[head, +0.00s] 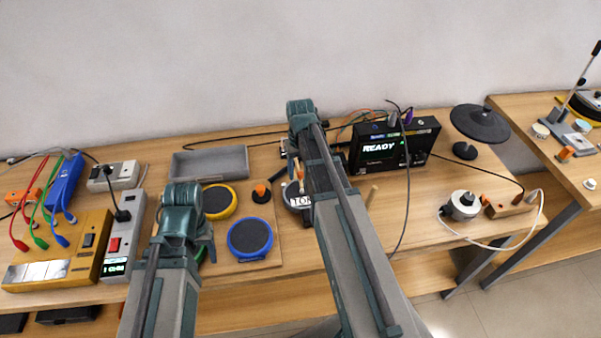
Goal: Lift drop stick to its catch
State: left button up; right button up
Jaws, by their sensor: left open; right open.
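A pale wooden stick (299,170) stands over a round pad marked "TOM" (299,201), just left of my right arm. I cannot tell whether the stick is held by a catch, and the right part of the pad is hidden by that arm. My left arm rises at the lower left, near the blue-rimmed and green pads. My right arm reaches up across the middle of the bench. The fingertips of both grippers are hidden behind the arm links, so I cannot see either one touching anything.
A blue-rimmed pad (250,238) and yellow-rimmed pad (218,201) lie on a board. A grey tray (210,162) sits behind. A black "READY" module (394,143) and dark round pad (480,123) stand right. Cables cross the bench.

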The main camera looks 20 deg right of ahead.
jog(key=shift+c, duration=0.2)
grip_shut()
dwell(1.1)
